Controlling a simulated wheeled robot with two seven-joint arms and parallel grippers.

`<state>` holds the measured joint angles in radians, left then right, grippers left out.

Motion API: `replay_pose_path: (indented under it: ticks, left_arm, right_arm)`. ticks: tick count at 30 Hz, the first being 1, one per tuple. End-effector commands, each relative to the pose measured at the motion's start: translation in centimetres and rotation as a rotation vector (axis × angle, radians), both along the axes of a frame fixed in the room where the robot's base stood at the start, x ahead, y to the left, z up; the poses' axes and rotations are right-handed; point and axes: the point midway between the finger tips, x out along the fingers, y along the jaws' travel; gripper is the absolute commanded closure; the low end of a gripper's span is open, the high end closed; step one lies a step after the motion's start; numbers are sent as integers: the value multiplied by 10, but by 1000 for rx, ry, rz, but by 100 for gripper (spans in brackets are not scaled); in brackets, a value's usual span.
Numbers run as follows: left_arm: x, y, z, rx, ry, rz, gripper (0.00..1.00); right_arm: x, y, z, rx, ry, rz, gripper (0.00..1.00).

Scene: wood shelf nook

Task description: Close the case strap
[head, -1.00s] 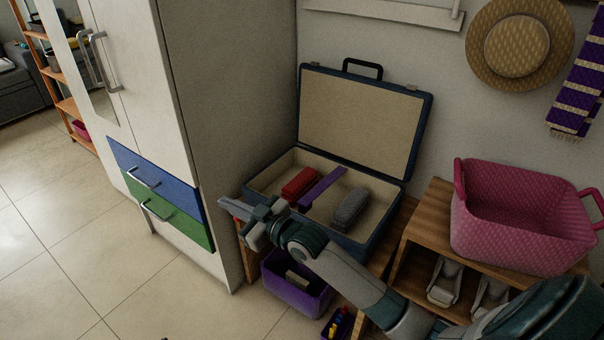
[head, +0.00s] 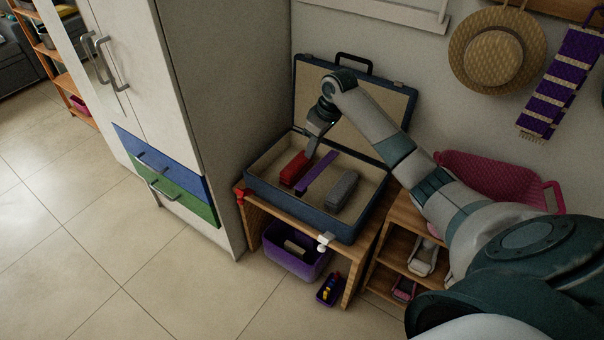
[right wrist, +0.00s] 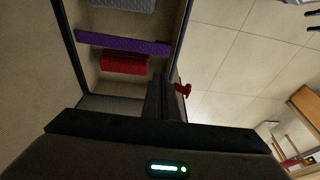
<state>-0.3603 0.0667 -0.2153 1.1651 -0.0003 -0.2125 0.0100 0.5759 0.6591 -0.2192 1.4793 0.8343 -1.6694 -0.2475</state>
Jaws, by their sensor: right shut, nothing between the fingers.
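An open blue case (head: 300,212) stands on a wooden bench, its beige-lined lid (head: 385,104) upright behind it. A purple strap (head: 318,172) lies in the case between a red bundle (head: 294,170) and a grey bundle (head: 342,188); whether either end is fastened I cannot tell. The right wrist view also shows the strap (right wrist: 125,43) and the red bundle (right wrist: 125,63). My right gripper (head: 309,155) is shut and empty, pointing down over the back of the case near the red bundle and apart from the strap. Its arm hides part of the lid. My left gripper is not in view.
The wardrobe (head: 210,90) stands close on the left. A red clip-like thing (head: 240,195) and a white one (head: 324,242) are at the bench edge. A purple bin (head: 300,262) is below.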

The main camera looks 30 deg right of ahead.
Motion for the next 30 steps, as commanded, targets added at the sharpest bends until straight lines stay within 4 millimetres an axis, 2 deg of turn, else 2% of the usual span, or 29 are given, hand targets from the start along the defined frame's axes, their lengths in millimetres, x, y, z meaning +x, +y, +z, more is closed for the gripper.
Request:
replay_pose_path:
  ticks: [8,14,20,30]
  left_arm:
    - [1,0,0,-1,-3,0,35]
    - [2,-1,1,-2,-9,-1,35]
    - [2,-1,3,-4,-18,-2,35]
    - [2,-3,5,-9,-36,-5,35]
  right_arm:
    - [1,1,-2,0,-2,1,100]
    - [3,3,-11,1,-3,1,100]
    - [9,6,-35,2,0,-1,100]
    - [24,15,-92,2,0,-1,100]
